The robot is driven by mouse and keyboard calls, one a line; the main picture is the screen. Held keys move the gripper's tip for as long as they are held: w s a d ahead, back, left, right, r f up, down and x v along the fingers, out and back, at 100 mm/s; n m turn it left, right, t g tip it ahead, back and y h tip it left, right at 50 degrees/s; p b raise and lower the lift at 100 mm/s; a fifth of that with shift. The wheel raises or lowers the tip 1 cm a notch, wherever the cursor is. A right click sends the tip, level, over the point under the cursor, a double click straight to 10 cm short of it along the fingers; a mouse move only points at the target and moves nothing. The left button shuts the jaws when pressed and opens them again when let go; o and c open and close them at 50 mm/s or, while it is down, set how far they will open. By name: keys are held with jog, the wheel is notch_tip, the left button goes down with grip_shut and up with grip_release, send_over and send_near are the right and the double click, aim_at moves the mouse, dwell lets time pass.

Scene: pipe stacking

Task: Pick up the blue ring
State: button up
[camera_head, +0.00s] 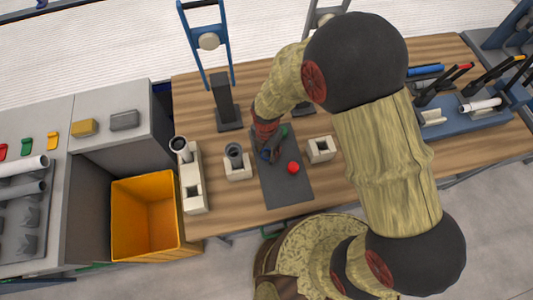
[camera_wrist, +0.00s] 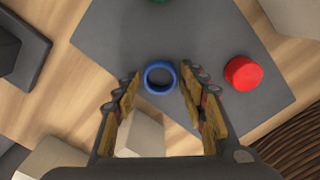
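The blue ring (camera_wrist: 147,83) lies on the dark grey mat (camera_wrist: 215,40) in the wrist view. It sits ahead of and roughly between the fingertips of my gripper (camera_wrist: 161,80), which is open with its two fingers apart. I cannot tell how far above the mat the fingertips are. In the head view my gripper (camera_head: 271,148) is low over the upper part of the mat (camera_head: 288,196), and a bit of the blue ring (camera_head: 266,154) shows beside it, mostly hidden.
A red round piece (camera_wrist: 243,73) lies on the mat right of the ring. A green piece (camera_head: 283,131) is at the mat's far edge. Beige block holders (camera_head: 238,172) (camera_head: 321,149) flank the mat. An orange bin (camera_head: 152,215) stands left of the table.

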jog(key=c, duration=0.5)
